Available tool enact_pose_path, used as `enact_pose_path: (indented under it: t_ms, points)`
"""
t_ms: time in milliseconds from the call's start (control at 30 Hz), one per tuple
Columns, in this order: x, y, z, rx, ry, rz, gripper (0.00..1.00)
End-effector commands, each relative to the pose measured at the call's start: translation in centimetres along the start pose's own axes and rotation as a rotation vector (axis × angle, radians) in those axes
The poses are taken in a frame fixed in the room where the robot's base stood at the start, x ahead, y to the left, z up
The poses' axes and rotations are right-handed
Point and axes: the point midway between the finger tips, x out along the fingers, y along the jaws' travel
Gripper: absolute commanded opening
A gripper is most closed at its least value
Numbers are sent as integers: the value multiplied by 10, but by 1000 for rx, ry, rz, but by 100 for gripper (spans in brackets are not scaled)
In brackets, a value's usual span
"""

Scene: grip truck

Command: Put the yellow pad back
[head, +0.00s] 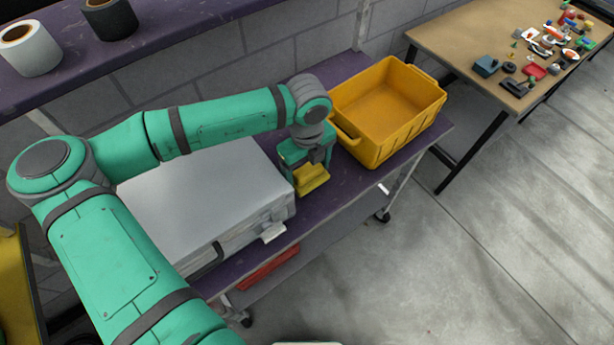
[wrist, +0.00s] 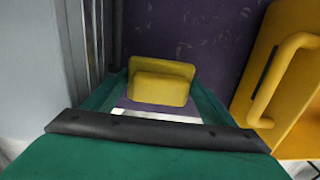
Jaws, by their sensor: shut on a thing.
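A yellow pad (head: 311,178) is between the fingers of my gripper (head: 305,172), near the front edge of the purple shelf. My gripper is shut on it and points down. In the wrist view the yellow pad (wrist: 161,82) shows between the green fingers of my gripper (wrist: 155,95), over the purple surface. I cannot tell whether the pad touches the shelf. A yellow crate (head: 365,140) stands to the right of the gripper and looks empty. The crate and its handle (wrist: 283,75) also show at the right of the wrist view.
A grey case (head: 200,195) lies just left of the gripper on the purple shelf (head: 425,132). Tape rolls (head: 30,50) sit on an upper shelf. A wooden table (head: 465,45) with small parts stands at the far right. The floor in front is clear.

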Motion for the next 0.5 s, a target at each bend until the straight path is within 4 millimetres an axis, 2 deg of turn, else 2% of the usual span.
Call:
enact_pose_path:
  t_ms: [233,500]
  points:
    - [32,0,0,0,1,1,57]
    - [34,0,0,0,1,0,57]
